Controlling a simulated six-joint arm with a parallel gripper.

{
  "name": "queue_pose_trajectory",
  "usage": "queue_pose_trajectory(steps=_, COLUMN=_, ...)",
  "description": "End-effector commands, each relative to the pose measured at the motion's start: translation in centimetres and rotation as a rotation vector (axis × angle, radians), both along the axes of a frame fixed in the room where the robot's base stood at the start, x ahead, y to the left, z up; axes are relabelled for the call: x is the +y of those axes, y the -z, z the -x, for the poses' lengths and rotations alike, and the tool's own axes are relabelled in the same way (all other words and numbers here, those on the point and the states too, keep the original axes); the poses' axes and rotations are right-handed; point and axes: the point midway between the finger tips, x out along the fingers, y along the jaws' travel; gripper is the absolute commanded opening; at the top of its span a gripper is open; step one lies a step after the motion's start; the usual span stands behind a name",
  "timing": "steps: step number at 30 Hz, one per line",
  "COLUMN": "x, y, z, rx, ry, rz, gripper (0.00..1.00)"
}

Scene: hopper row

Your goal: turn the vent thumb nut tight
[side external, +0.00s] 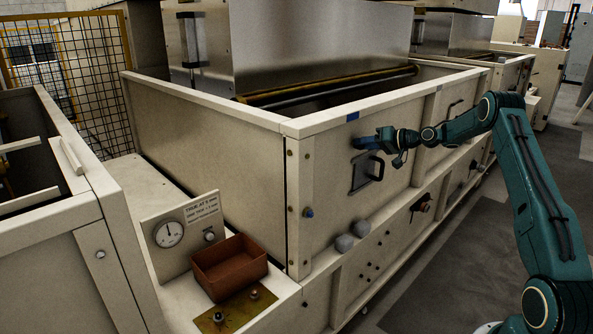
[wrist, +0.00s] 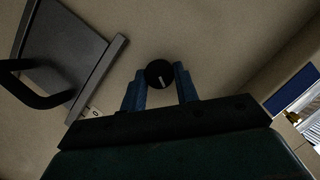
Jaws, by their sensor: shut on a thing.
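The vent thumb nut (wrist: 159,73) is a round black knob with a short pale line on its face, set against the cream hopper wall. In the wrist view it sits between the two blue fingers of my gripper (wrist: 159,84), and the gripper is shut on it. In the side view my gripper (side external: 362,142) is at the front wall, above the dark square hatch; the fingers hide the nut there.
A grey hatch with a black handle (wrist: 42,88) is close left of the fingers; it also shows below my gripper in the side view (side external: 366,173). A gauge panel (side external: 183,236), rust-brown tray (side external: 228,272) and brass plate (side external: 235,309) stand at lower left. Open floor lies right.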

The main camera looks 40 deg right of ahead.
Motion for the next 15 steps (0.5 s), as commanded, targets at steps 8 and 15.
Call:
queue_pose_trajectory(steps=8, x=-0.28, y=0.05, z=0.05, rx=-0.001, ry=0.003, rz=-0.148, gripper=0.08)
queue_pose_trajectory(steps=15, x=-0.26, y=0.03, z=0.06, rx=-0.001, ry=0.003, rz=-0.153, gripper=0.08)
